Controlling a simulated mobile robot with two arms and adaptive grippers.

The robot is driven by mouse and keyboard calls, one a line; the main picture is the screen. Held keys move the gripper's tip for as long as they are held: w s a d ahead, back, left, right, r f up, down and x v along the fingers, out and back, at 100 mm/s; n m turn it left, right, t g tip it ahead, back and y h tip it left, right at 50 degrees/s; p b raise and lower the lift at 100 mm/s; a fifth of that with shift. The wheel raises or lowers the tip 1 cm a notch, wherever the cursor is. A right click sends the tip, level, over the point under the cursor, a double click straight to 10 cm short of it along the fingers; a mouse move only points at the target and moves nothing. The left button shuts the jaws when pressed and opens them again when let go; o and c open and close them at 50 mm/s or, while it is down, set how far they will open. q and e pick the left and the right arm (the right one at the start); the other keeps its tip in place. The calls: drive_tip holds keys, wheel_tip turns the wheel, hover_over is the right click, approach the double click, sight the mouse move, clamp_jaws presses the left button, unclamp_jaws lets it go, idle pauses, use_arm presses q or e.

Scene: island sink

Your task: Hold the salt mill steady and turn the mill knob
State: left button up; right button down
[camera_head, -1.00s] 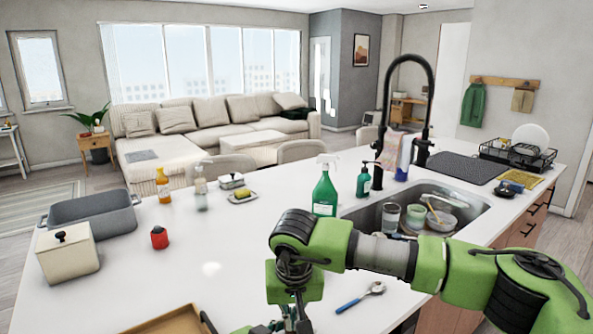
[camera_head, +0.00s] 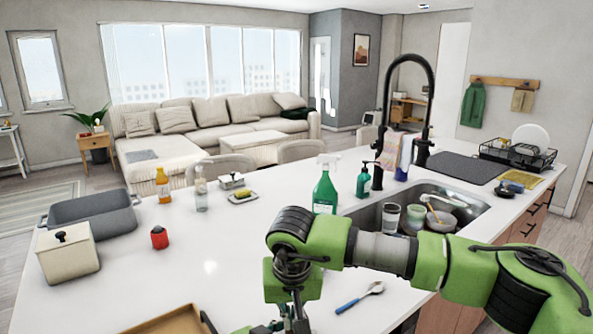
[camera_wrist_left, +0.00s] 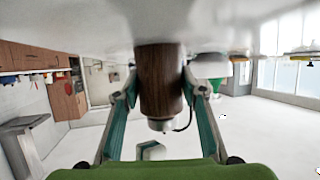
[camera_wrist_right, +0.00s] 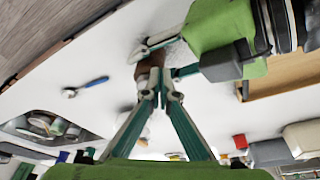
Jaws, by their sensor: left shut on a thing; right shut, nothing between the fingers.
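The salt mill (camera_wrist_left: 160,95) is a dark brown wooden cylinder with a silver mill knob (camera_wrist_left: 162,126), seen upside down in the left wrist view. My left gripper (camera_wrist_left: 160,76) is shut around its wooden body, one finger on each side. The right wrist view also shows a brown part of the mill (camera_wrist_right: 150,62) beyond the fingertips. My right gripper (camera_wrist_right: 161,92) is shut and empty, its tips close to the mill; whether they touch it I cannot tell. In the head view the mill is hidden below my right arm.
A green spray bottle (camera_head: 325,192) stands by the sink (camera_head: 465,203), which holds dishes. A wooden tray (camera_head: 178,322) is at the front edge. The counter's left middle is mostly clear around a red timer (camera_head: 159,238).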

drive_tip(key=v, duration=0.2)
drive_tip(key=w+v, duration=0.1)
drive_tip(key=v, duration=0.2)
drive_tip(key=shift+r, duration=0.15)
drive_tip(key=d+f, duration=0.3)
drive_tip(key=f, duration=0.3)
drive_tip(key=shift+w, duration=0.4)
drive_tip(key=shift+w+a, duration=0.1)
drive_tip(key=shift+w, duration=0.05)
idle(0.9)
